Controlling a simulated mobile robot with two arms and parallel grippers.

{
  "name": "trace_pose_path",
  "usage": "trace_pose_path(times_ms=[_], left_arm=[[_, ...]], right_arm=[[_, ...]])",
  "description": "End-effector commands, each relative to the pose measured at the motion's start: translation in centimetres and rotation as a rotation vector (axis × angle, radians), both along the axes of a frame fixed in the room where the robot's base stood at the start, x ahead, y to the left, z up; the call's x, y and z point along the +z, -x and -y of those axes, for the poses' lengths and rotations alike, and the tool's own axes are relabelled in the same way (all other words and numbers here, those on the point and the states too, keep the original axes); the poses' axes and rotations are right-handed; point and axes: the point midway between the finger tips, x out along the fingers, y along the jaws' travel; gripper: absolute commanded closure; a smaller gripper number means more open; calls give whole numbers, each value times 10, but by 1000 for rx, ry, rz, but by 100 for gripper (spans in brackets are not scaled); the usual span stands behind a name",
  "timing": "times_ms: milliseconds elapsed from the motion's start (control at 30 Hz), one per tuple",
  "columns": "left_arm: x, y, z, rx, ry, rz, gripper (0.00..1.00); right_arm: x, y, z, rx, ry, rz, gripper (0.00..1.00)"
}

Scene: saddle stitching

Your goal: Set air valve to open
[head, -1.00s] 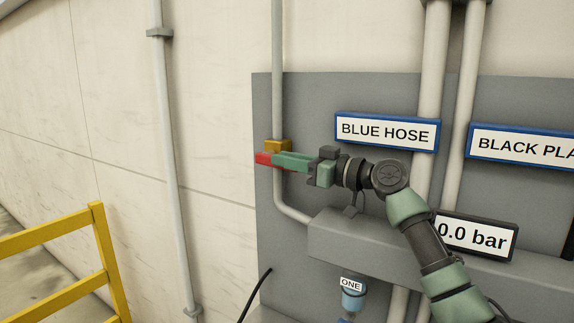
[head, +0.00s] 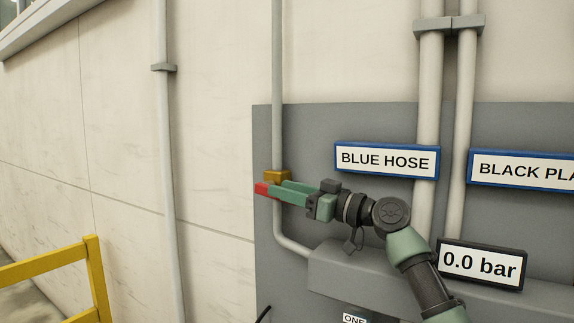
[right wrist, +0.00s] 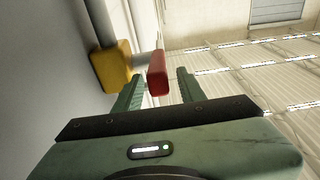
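The air valve has a yellow body (head: 277,175) on the thin grey pipe at the panel's left edge, and a red handle (head: 262,189). In the right wrist view the yellow body (right wrist: 111,66) is at the upper left and the red handle (right wrist: 157,73) stands between the fingers. My right gripper (head: 280,191) reaches in from the right, just below the yellow body. Its fingers (right wrist: 159,80) are open on either side of the handle, with a visible gap on both sides. My left gripper is out of view.
A grey panel (head: 330,120) carries a BLUE HOSE sign (head: 386,161), a BLACK PLA... sign (head: 525,171) and a 0.0 bar display (head: 481,264). A grey box section (head: 335,275) runs below my arm. A yellow railing (head: 95,275) stands at the lower left.

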Motion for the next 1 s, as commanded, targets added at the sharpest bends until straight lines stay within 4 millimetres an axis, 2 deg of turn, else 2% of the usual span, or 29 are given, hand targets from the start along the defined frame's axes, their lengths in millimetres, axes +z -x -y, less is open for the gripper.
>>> trace_pose_path(times_ms=[167,400,700,833,1000], left_arm=[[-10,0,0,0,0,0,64],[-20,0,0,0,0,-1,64],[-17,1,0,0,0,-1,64],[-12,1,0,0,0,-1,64],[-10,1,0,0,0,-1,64]], right_arm=[[28,1,0,0,0,6,60],[88,2,-1,2,-1,5,60],[161,1,-1,1,-3,1,60],[183,0,0,0,-3,1,60],[195,0,-1,1,-1,1,60]])
